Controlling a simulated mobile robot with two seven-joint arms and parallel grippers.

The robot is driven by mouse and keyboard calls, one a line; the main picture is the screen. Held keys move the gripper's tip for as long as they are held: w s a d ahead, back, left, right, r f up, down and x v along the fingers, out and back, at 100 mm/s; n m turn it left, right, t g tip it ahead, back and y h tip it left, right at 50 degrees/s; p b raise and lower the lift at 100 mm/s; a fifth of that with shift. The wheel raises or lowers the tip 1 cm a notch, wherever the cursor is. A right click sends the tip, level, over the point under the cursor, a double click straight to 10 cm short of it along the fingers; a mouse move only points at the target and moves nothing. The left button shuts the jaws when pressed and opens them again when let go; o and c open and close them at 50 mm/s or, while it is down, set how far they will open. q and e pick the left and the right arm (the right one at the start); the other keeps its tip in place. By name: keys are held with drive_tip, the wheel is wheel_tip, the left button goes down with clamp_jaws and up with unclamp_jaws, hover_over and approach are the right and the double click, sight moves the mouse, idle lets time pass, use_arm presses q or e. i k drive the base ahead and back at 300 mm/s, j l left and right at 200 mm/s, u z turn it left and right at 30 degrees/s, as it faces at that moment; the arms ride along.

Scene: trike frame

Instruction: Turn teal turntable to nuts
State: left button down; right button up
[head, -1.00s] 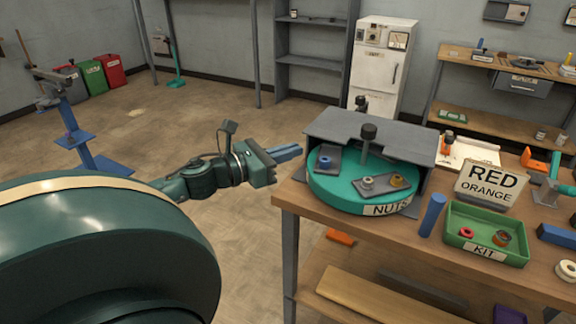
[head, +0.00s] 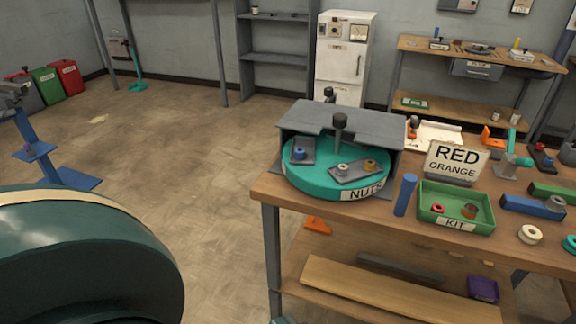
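The teal turntable (head: 318,187) sits at the left end of the workbench, partly under a grey cover (head: 365,149). Its white NUTS label (head: 365,190) faces the front, slightly right of the turntable's middle. A grey tray (head: 362,172) on its open front part carries an off-white nut (head: 343,169) and an orange-yellow nut (head: 370,165). A second grey tray (head: 300,146) at the left holds a blue nut (head: 298,154). A dark knob on a post (head: 340,121) stands at the cover's front cutout. Neither of my grippers is in view.
A RED ORANGE sign (head: 457,162) stands behind a green KIT tray (head: 456,208) holding a red ring and a brownish piece. A blue cylinder (head: 405,195) stands beside the tray. Open floor (head: 190,150) lies left of the bench.

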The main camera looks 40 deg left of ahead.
sight(316, 175)
drive_tip(key=i+l+u, duration=0.1)
drive_tip(key=u, duration=0.3)
drive_tip(key=i+l+u, duration=0.25)
drive_tip(key=u, duration=0.2)
drive_tip(key=i+l+u, duration=0.2)
drive_tip(key=u, duration=0.2)
